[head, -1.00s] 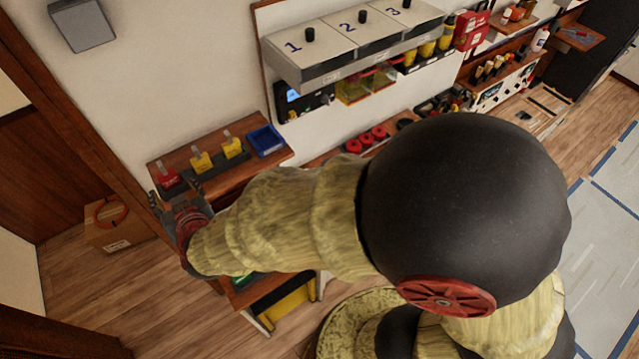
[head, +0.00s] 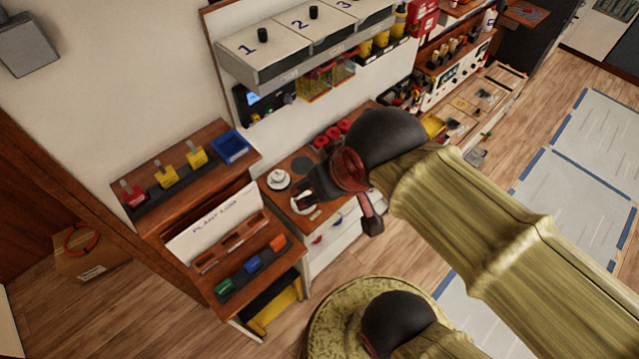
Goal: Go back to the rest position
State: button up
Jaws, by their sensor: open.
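My gripper (head: 304,200) is open and empty in the head view. It hangs over the middle of the picture, in front of the low white cabinet and its wooden top. The arm reaches in from the lower right. On the upper shelf to the left, a red piece (head: 131,194) and two yellow pieces (head: 168,174) stand in a dark rail. On the lower shelf, a green block (head: 224,287), a blue block (head: 252,265) and an orange block (head: 278,243) sit in another dark rail, apart from my gripper.
A panel with numbered boxes (head: 290,50) hangs on the wall above. A blue bin (head: 231,146) sits at the upper shelf's right end. A white round object (head: 278,179) and red rings (head: 333,133) lie near my gripper. A cardboard box (head: 88,257) stands on the floor. Open floor is at right.

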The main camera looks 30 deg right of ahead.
notch_tip(320, 180, down, 28)
jog(key=b, duration=2.8)
jog(key=shift+f, duration=0.2)
jog(key=shift+w, duration=0.1)
jog(key=shift+c, duration=0.8)
